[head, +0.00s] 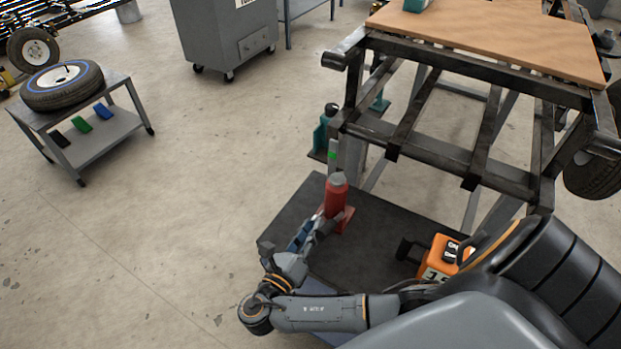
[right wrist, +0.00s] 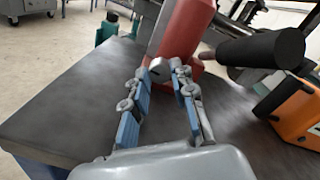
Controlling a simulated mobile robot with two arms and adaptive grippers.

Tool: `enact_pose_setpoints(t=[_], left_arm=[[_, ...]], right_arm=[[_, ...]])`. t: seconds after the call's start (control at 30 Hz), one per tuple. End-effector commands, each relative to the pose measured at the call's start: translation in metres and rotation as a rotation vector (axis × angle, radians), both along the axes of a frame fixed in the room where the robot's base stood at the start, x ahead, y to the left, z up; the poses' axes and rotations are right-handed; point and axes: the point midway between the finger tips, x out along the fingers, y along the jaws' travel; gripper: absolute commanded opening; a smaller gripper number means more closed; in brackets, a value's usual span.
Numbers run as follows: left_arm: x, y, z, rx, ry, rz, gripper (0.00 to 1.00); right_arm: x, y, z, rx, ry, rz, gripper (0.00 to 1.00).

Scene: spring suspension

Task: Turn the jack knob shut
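The red jack (head: 337,197) stands upright on a dark platform, below the front left corner of a metal frame. Its red body (right wrist: 184,35) also fills the top middle of the right wrist view. The small grey jack knob (right wrist: 160,70) sticks out low on the body, towards my right gripper. My right gripper (head: 316,227) reaches the jack from the front left. In the right wrist view, its blue-padded fingers (right wrist: 163,78) stand apart on either side of the knob; firm contact does not show. The knob is too small to make out in the head view. My left gripper is out of view.
An orange box (head: 441,257) lies on the dark platform (head: 290,232), right of the jack. The metal frame (head: 440,150) with a wooden top stands behind. A cart (head: 110,125) with a tire is far left. The floor left of the platform is clear.

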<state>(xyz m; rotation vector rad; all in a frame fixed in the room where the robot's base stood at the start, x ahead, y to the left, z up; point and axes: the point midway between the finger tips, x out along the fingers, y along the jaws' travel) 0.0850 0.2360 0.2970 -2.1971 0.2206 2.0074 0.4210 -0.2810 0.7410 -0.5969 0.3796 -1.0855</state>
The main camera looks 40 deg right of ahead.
Motion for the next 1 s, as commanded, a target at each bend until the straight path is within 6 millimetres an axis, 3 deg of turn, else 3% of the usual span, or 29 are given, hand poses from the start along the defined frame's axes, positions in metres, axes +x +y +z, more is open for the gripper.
enact_pose_setpoints(t=[0.47, 1.0], left_arm=[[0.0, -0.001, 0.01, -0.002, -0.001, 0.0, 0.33], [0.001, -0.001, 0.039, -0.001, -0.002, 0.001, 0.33]], right_arm=[[0.0, 0.0, 0.002, 0.032, -0.076, 0.0, 0.0], [-0.001, 0.0, 0.001, 0.212, -0.501, -0.002, 0.0]])
